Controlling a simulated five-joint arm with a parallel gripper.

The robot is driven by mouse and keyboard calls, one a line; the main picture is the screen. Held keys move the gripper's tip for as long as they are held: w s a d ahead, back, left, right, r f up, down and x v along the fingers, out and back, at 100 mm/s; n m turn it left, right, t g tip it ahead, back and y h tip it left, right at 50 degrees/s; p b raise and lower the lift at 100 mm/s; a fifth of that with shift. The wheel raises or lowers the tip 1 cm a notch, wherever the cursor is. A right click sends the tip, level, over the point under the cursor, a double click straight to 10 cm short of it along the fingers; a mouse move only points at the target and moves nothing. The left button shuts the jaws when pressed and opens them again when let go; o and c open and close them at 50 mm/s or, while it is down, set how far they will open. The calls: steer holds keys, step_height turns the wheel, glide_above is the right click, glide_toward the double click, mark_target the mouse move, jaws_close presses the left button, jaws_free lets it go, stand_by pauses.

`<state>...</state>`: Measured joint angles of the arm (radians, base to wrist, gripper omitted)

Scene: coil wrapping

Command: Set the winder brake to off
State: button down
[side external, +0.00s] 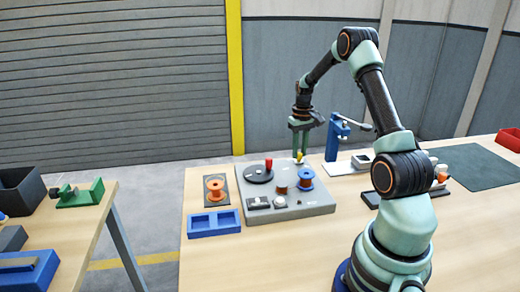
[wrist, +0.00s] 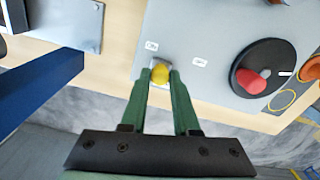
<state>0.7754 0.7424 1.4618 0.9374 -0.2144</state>
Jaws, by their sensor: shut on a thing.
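The winder is a grey box (side external: 318,207) on the wooden table. Its yellow brake knob (wrist: 160,75) is between my fingertips in the wrist view, and my gripper (wrist: 160,72) is shut on it. In the side view the yellow knob (side external: 299,155) shows just under my gripper (side external: 300,149), at the box's back edge. Two small white labels are on the box in the wrist view. The knob is close to the left label (wrist: 151,46) and apart from the right label (wrist: 199,63). Their lettering is too small to read surely.
A black disc (side external: 258,176) with a red handle (wrist: 251,82) is on the winder. Orange (side external: 215,187) and blue (side external: 306,177) spools and a blue tray (side external: 214,234) are nearby. A blue clamp press (side external: 333,142) stands close to my gripper.

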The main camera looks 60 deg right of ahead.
mark_target(288, 165)
steer(key=shift+w+a+r, duration=0.1)
steer(key=shift+w+a, duration=1.25)
steer(key=c, duration=0.7)
jaws_free()
steer(key=shift+o, duration=0.2)
step_height(288, 165, up, 12)
